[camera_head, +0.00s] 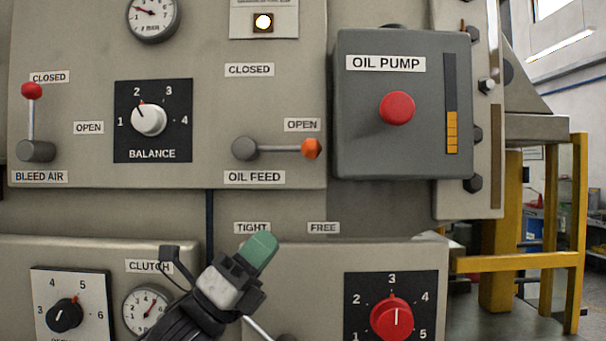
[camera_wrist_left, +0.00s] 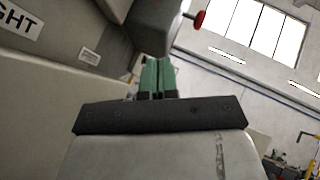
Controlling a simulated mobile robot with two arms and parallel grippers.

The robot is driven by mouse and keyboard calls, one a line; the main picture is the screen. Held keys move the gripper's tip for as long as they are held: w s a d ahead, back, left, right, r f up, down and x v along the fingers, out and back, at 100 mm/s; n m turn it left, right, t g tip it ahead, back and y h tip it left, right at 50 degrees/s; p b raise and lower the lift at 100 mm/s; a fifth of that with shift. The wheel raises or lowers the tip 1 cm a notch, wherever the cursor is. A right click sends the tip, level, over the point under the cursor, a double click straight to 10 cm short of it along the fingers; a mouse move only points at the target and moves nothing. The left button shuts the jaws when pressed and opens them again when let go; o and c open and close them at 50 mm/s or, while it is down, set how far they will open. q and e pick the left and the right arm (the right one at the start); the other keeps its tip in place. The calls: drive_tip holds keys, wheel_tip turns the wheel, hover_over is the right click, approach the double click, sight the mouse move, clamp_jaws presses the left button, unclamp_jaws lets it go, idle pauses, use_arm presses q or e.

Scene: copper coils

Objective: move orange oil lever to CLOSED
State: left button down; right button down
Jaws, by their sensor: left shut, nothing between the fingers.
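The oil feed lever (camera_head: 280,149) has an orange knob (camera_head: 312,148) at its right end and a grey pivot hub at its left. It lies horizontal, with the knob just below the OPEN label (camera_head: 302,125). The CLOSED label (camera_head: 249,70) is above the hub. My left gripper (camera_head: 262,250) is shut and empty, with green fingertips below the OIL FEED label, apart from the lever. Its fingers also show in the left wrist view (camera_wrist_left: 158,76). The orange knob cannot be made out in the wrist view. My right gripper is not in view.
The grey oil pump box (camera_head: 352,120) with a red button (camera_head: 397,108) juts out right of the lever. A red-knobbed bleed air lever (camera_head: 31,120) stands upright at left. A balance dial (camera_head: 149,119) lies between. The lower panel (camera_head: 300,262) has a red dial (camera_head: 391,318).

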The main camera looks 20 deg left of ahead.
sight(277, 149)
use_arm(q)
drive_tip(key=p+x, duration=0.2)
drive_tip(key=x, duration=0.2)
drive_tip(key=a+r+p+x, duration=0.1)
drive_tip(key=p+x, duration=0.2)
drive_tip(key=x, duration=0.1)
drive_tip(key=a+p+x, duration=0.1)
drive_tip(key=p+x, duration=0.2)
drive_tip(key=x, duration=0.1)
drive_tip(key=shift+w+r, duration=0.3)
drive_tip(key=shift+r, duration=0.3)
drive_tip(key=shift+w, duration=0.1)
